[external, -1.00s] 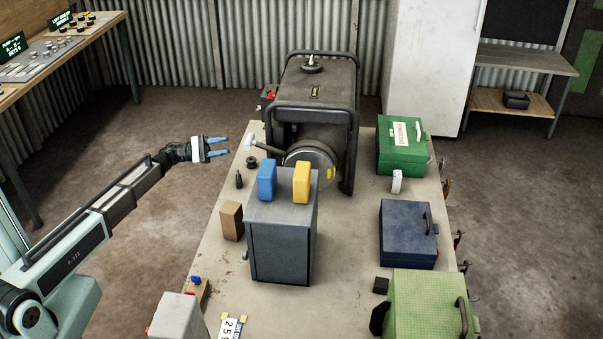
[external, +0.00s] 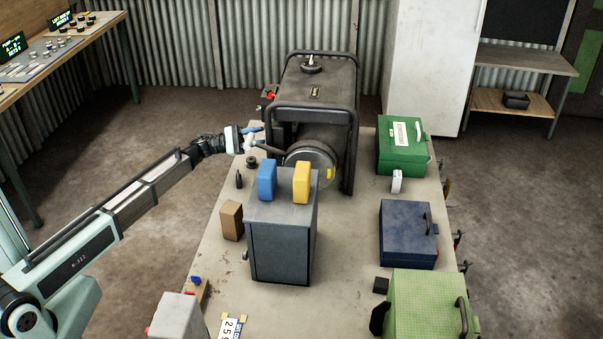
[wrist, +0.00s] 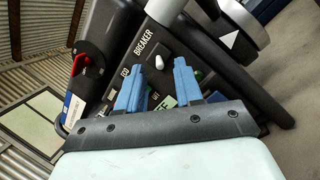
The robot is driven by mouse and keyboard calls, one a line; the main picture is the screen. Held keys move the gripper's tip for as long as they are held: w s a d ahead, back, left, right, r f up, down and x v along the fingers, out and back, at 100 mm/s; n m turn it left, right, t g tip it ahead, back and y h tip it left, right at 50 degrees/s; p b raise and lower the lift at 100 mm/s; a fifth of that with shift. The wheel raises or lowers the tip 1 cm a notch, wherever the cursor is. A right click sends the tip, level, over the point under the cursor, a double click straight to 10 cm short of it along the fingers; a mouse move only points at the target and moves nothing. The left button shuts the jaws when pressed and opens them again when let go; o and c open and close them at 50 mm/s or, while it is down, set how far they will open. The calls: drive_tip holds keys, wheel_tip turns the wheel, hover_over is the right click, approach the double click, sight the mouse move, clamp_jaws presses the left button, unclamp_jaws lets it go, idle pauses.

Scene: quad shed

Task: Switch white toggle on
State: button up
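A small white toggle (wrist: 159,62) stands on the dark panel marked BREAKER in the wrist view. It shows between and just beyond my two blue fingertips; I cannot tell whether they touch it. My gripper (wrist: 158,66) is open, its fingers apart on either side of the toggle. In the external view my gripper (external: 257,138) is at the left side of the black generator (external: 318,85), where the toggle itself cannot be clearly made out. Labels on the panel are partly hidden behind the fingers.
A red switch (wrist: 82,64) sits left of the panel. The generator stands on a table (external: 215,265) with a grey cabinet (external: 282,245) in front, topped by blue (external: 267,180) and yellow (external: 301,182) blocks. A green case (external: 402,150) and blue case (external: 408,235) are at right.

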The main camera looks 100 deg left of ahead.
drive_tip(key=shift+x, duration=0.8)
clamp_jaws()
